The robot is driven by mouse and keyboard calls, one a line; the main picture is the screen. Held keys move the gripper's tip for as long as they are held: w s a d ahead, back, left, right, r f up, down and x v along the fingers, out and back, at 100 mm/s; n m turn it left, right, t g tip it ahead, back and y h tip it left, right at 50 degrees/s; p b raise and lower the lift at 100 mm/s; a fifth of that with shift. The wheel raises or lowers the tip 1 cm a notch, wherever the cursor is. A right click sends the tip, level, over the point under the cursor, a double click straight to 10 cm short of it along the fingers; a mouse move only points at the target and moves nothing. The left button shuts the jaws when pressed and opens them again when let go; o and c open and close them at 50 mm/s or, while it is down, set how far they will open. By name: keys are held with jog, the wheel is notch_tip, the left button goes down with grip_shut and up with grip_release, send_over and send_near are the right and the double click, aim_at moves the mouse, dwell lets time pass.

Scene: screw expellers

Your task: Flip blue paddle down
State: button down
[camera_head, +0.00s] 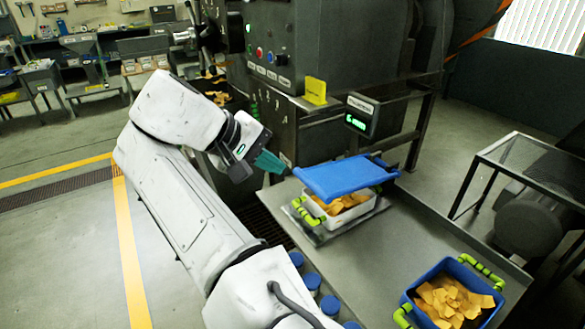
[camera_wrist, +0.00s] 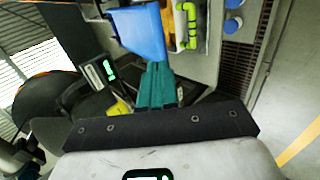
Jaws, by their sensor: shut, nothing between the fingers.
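The blue paddle (camera_head: 345,179) is a flat slab above a white bin (camera_head: 345,217) of orange pieces, beside the grey machine. It hides the back of that bin. It also shows in the wrist view (camera_wrist: 138,30), ahead of my fingers. My gripper (camera_head: 284,166) has teal fingers that are shut and empty. Their tips are at the left end of the paddle in the head view. In the wrist view the fingertips (camera_wrist: 157,66) overlap the paddle's near end. I cannot tell whether they touch it.
A small display (camera_head: 361,115) with green digits stands behind the paddle. A yellow tag (camera_head: 316,91) is on the machine. A blue bin (camera_head: 407,298) of orange pieces with green handles sits at the front right of the metal table (camera_head: 400,235). Blue-topped cylinders (camera_head: 312,281) line the table's left side.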

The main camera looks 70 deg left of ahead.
jog(key=shift+s+d+r, duration=0.2)
jog(key=shift+s+r, duration=0.1)
jog(key=shift+s, duration=0.25)
jog(key=shift+s+d+r, duration=0.2)
jog(key=shift+s+r, duration=0.1)
jog(key=shift+s, duration=0.25)
